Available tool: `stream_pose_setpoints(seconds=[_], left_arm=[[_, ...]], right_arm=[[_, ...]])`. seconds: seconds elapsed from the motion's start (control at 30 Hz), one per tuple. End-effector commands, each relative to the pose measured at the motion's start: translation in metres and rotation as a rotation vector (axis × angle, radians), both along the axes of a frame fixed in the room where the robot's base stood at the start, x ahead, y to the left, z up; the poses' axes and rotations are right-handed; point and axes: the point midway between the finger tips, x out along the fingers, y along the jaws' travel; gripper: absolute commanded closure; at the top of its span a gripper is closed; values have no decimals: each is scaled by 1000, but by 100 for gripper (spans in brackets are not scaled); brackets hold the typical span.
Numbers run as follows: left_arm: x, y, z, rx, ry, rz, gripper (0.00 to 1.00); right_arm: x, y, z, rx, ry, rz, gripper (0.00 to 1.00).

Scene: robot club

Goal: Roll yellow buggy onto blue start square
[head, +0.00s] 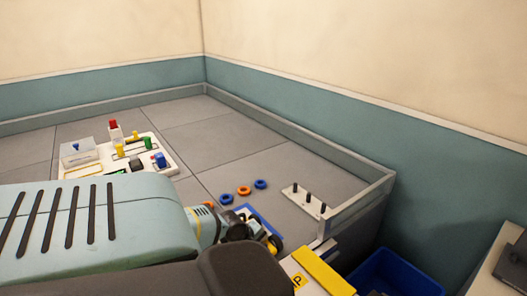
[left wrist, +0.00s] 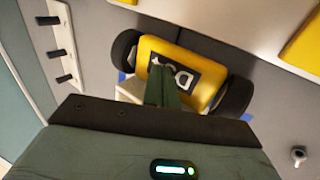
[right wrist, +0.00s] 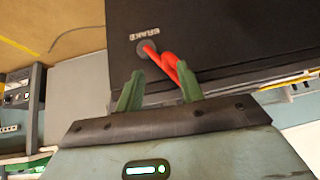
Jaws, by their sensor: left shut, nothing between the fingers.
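The yellow buggy (left wrist: 207,91) with black wheels and a dark label fills the middle of the left wrist view. Small blue patches of the start square (left wrist: 246,117) show beside its wheels. In the head view the blue square (head: 262,218) shows as a strip behind my left arm, which hides most of the buggy. My left gripper (left wrist: 160,85) is shut and empty, its fingertips at the buggy's body; I cannot tell whether they touch. My right gripper (right wrist: 158,88) is open, near a red lever (right wrist: 160,58) marked BRAKE on a dark surface.
A white peg strip (head: 303,200) stands right of the square. Blue and orange rings (head: 244,190) lie behind it. A white tray (head: 158,150) with coloured parts sits at the back left. A yellow-topped white block (head: 322,270) and a blue bin (head: 397,272) are at the front right.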

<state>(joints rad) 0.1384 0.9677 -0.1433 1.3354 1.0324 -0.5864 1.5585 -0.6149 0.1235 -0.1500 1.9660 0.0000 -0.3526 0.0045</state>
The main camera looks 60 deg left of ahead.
Motion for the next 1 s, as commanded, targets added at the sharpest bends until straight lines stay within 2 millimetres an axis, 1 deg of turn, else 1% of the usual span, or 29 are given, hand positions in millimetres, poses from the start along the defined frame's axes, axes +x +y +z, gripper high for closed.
stream_pose_setpoints(seconds=[0.03,0.17,0.57,1.0], left_arm=[[-1,4,-1,2,1,2,100],[0,8,1,3,-3,0,100],[1,10,3,3,-7,1,100],[-3,36,1,3,-4,2,100]], right_arm=[[-2,0,-3,0,5,0,62],[-3,0,-4,0,9,0,62],[-4,1,-5,3,11,-4,62],[-17,1,-22,3,43,-3,62]])
